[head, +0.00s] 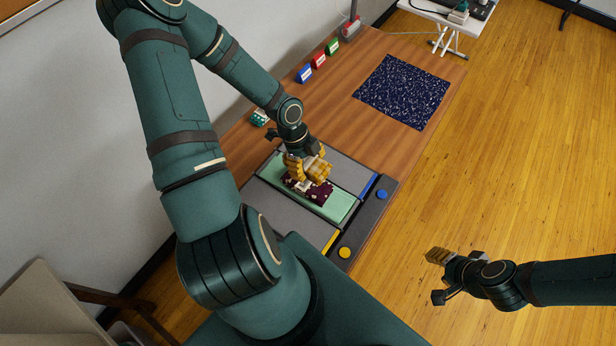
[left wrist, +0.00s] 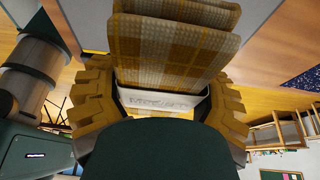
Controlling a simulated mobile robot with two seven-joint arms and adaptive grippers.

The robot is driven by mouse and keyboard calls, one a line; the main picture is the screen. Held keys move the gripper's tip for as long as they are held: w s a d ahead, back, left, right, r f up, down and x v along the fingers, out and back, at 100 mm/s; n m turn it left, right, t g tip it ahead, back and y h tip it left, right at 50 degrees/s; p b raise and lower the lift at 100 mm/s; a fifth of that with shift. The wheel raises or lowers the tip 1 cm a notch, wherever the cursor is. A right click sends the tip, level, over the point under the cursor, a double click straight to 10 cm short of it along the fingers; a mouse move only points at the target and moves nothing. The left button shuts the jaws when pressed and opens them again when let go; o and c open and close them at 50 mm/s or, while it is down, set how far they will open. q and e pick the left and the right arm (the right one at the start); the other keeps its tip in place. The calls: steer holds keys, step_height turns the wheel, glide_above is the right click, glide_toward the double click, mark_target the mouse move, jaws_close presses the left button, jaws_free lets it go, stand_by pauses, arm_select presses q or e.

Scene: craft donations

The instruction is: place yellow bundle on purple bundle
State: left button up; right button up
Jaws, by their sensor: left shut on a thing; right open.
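My left gripper (head: 308,168) is shut on the yellow bundle (head: 320,169), a folded yellow-and-cream checked cloth with a white band. In the left wrist view the bundle (left wrist: 175,50) sits between the two yellow fingers (left wrist: 163,105). The purple bundle (head: 319,195), dark with light spots, lies on the green strip (head: 341,207) of a grey sorting board. The yellow bundle is over the purple bundle and hides part of it; I cannot tell whether they touch. My right gripper (head: 435,276) is open and empty, off to the right above the floor.
The board has a blue button (head: 382,194) and a yellow button (head: 345,252). A dark speckled mat (head: 402,91) lies further back on the wooden table. Blue (head: 305,74), red (head: 319,61) and green (head: 333,47) blocks stand along the wall edge. A teal patterned item (head: 259,117) is beside my left arm.

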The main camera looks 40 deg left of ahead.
arm_select(q)
step_height(320, 180, down, 8)
steer(key=shift+w+r+b, duration=0.1)
steer(key=shift+r+b, duration=0.05)
steer(key=shift+b, duration=0.4)
steer(key=o, duration=1.2)
